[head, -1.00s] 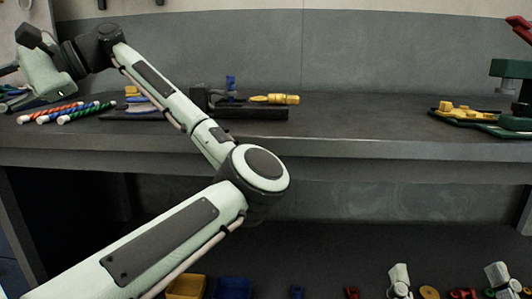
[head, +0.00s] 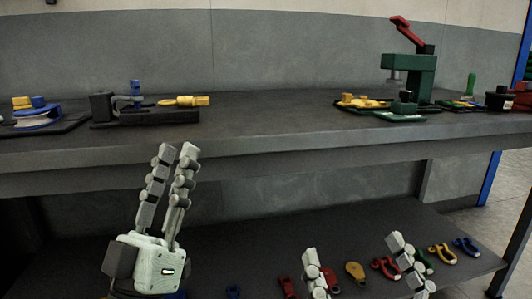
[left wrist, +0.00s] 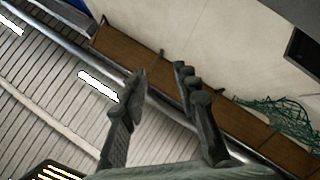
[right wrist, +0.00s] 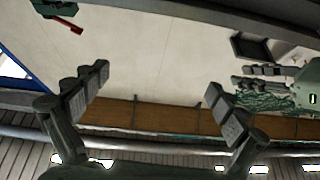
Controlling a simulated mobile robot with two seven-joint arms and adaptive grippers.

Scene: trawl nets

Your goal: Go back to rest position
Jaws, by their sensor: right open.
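My left gripper (head: 177,150) stands upright in front of the bench's front edge in the head view, its two fingers pointing up. A narrow gap shows between its fingertips, with nothing held. The left wrist view shows the same empty gap (left wrist: 160,78). My right gripper (head: 355,252) is at the bottom of the head view, in front of the lower shelf, with its fingers wide apart. The right wrist view shows its empty open fingers (right wrist: 158,82), and my left gripper to the right. My forearms are mostly out of the head view.
The bench (head: 270,148) carries a black fixture with yellow and blue parts (head: 155,112), a blue spool (head: 38,117) and a green press with a red lever (head: 420,75). Coloured shackles (head: 440,254) lie on the lower shelf (head: 330,225). The bench middle is clear.

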